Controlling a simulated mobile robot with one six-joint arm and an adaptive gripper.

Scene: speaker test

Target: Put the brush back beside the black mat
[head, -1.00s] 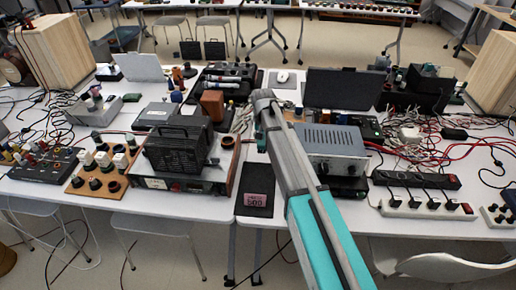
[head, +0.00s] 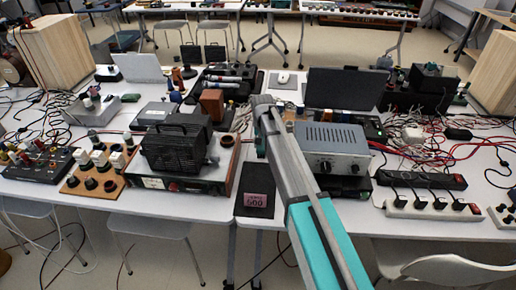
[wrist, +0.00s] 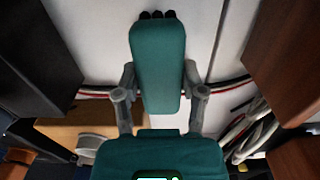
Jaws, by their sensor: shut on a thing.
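The black mat (head: 242,203) lies at the front edge of the white table, with a pink card marked 500 on it. My gripper (head: 260,146) is above the table behind the mat, beside the grey metal box. In the wrist view my gripper (wrist: 157,30) is seen along one teal finger, which covers most of what lies between the jaws. Several small black tips (wrist: 157,14) show past the finger's end. They may be part of the brush; its handle is hidden. The gripper is shut on it.
A black radio-like unit (head: 176,146) on a wide device stands left of the mat. The grey metal box (head: 333,145) stands to the right, with power strips (head: 430,207) and red cables beyond.

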